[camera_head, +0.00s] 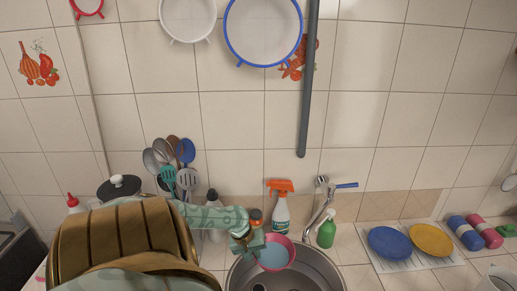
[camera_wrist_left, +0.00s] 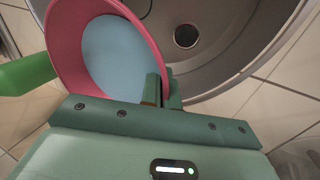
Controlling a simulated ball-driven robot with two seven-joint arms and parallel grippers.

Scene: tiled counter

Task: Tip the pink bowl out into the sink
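The pink bowl (camera_head: 290,246) holds a pale blue content and is held over the rear left part of the round metal sink (camera_head: 318,272) in the head view. My left gripper (camera_head: 252,243) is shut on the bowl's near-left rim. In the left wrist view the fingers (camera_wrist_left: 162,90) pinch the wall of the bowl (camera_wrist_left: 72,50), and the blue content shows inside. The sink (camera_wrist_left: 225,55) with its dark drain hole lies beyond and below the bowl. The bowl looks close to upright, with slight tilt hard to tell. My right gripper is not in view.
The tap (camera_head: 318,217) with a blue lever stands behind the sink. An orange-topped spray bottle (camera_head: 280,212) and a green soap bottle (camera_head: 327,232) stand close behind the bowl. A blue plate (camera_head: 390,242) and a yellow plate (camera_head: 430,239) lie to the right.

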